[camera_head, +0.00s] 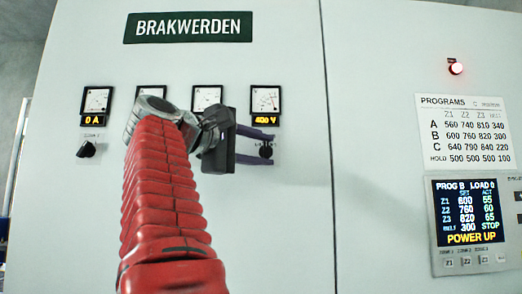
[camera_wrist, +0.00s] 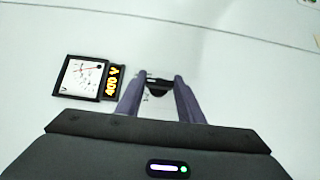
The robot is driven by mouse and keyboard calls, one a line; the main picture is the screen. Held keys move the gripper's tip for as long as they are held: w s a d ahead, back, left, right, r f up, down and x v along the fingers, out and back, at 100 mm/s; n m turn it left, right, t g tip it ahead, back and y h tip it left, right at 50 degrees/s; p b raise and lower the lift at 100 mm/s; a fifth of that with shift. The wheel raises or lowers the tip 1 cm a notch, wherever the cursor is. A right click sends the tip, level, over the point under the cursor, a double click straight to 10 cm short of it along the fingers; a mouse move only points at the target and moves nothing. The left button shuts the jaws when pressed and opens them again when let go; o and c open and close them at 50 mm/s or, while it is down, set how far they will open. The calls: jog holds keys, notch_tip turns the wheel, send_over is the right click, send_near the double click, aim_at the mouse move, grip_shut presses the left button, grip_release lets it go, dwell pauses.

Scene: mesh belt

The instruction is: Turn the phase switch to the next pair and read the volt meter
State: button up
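The volt meter (camera_head: 265,100) is a square white dial with a needle, on the cabinet front; its amber display (camera_head: 264,121) reads 400 V. In the wrist view the meter (camera_wrist: 80,78) appears at left, with 400 V beside it. The phase switch (camera_head: 266,151) is a small dark knob below the meter; its label is too small to read. In the wrist view the knob (camera_wrist: 159,86) shows between the fingertips. My gripper (camera_head: 268,146) has its two purple fingers apart, one on each side of the knob. I cannot tell whether they touch it.
Other dials stand in a row to the left, partly behind my red arm. The ammeter (camera_head: 97,99) shows 0 A, above another dark knob (camera_head: 86,150). To the right are a programs chart (camera_head: 463,132), a control display (camera_head: 466,212) reading POWER UP, and a lit red lamp (camera_head: 456,67).

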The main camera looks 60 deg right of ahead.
jog(key=o, duration=0.5)
jog(key=shift+f, duration=0.1)
jog(key=shift+c, duration=0.2)
jog(key=v, duration=1.3)
jog(key=shift+a, duration=0.3)
jog(key=shift+w, duration=0.15)
